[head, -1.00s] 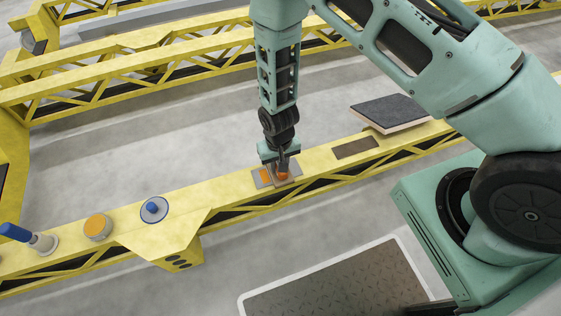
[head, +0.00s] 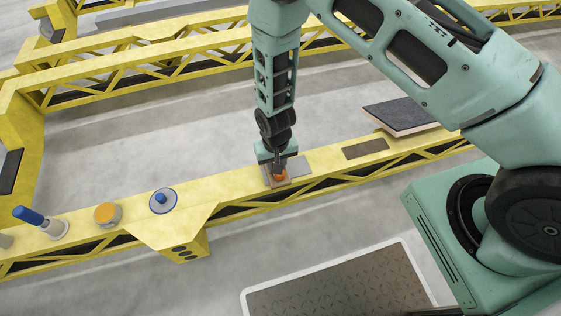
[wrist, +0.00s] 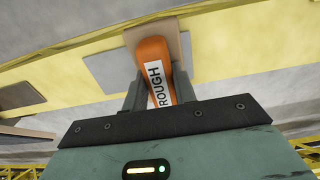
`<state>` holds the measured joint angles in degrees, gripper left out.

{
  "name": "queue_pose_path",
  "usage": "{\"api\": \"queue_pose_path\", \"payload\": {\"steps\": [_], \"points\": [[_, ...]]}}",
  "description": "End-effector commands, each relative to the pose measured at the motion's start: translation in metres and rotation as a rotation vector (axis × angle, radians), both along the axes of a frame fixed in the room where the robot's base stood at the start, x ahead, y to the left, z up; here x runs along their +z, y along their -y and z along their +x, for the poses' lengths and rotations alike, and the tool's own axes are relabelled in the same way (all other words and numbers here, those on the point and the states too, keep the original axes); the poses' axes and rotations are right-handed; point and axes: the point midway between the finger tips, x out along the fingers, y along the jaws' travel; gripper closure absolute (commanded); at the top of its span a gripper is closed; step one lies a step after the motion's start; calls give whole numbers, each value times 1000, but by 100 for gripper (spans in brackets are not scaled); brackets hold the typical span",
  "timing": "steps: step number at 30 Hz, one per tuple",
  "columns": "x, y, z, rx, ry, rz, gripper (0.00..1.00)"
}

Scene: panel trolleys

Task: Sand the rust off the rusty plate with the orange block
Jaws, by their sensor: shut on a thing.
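My gripper (head: 279,163) points down at the yellow beam and is shut on the orange block (head: 281,178). In the wrist view the orange block (wrist: 155,65) bears the label ROUGH and has a tan pad (wrist: 185,48) at its far end. The block is over the left part of a flat plate (head: 298,164) on the beam. The plate's visible part is grey, also in the wrist view (wrist: 108,72), with no rust showing there. The block and gripper hide the rest. I cannot tell whether the pad touches the plate.
On the yellow beam (head: 235,188) to the left stand a blue-handled tool (head: 40,222), an orange-topped disc (head: 107,214) and a blue-knobbed disc (head: 163,201). To the right are a brown plate (head: 366,149) and a dark-topped board (head: 400,116).

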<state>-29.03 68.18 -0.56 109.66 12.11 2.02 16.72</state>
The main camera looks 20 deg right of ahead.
Motion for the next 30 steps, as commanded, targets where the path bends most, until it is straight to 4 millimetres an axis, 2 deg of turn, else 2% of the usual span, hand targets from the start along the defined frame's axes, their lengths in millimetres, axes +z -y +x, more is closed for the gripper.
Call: {"api": "queue_pose_path", "payload": {"steps": [8,19,30], "points": [[0,-1,0,1,0,0,100],[-1,-20,0,1,0,0,100],[4,-20,0,0,0,1,100]]}}
